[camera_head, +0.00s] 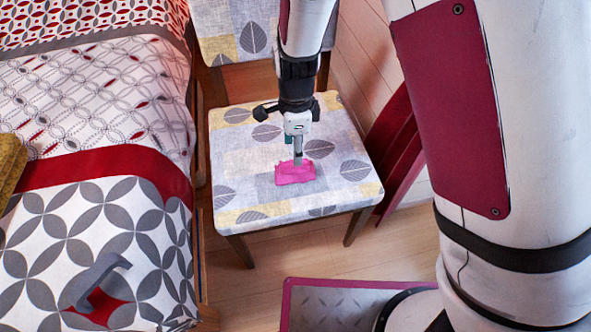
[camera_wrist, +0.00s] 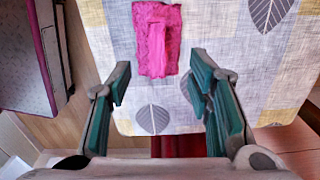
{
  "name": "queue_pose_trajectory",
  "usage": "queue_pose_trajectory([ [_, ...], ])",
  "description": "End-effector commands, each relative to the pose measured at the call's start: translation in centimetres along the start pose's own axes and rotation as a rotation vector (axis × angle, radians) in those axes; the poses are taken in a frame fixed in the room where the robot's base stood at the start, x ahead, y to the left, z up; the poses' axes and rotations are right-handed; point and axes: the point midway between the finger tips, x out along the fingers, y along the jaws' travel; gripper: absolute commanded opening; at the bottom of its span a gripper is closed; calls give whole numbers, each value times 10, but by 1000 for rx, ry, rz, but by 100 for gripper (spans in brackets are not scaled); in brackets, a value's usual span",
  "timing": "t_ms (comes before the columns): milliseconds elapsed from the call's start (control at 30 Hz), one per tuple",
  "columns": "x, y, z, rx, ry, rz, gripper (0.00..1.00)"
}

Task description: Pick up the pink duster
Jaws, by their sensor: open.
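The pink duster (camera_head: 295,172) lies on the patterned seat of the chair (camera_head: 240,167), near the middle. In the wrist view the duster (camera_wrist: 157,48) lies flat on the seat fabric, with a raised pink strip along its middle. My gripper (camera_head: 297,160) points down over the duster in the head view and hides part of it. In the wrist view my gripper (camera_wrist: 158,88) is open, with its green-padded fingers spread wide and nothing between the tips. The duster shows beyond the fingertips, between their lines. Whether any finger touches it cannot be told.
A bed (camera_head: 90,170) with patterned covers stands close on the left, with a grey curved object (camera_head: 95,281) on it. The chair backrest (camera_head: 238,30) rises behind the seat. Dark red panels (camera_head: 397,150) lean at the right wall. Some wooden floor (camera_head: 260,290) is bare in front.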

Motion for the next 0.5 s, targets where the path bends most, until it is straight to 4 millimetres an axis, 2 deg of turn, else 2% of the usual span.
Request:
queue_pose_trajectory([
  [100, 12, 0, 0, -1, 0, 1, 47],
  [333, 21, 1, 1, -2, 0, 0, 47],
  [500, 40, 3, 2, -1, 0, 2, 47],
])
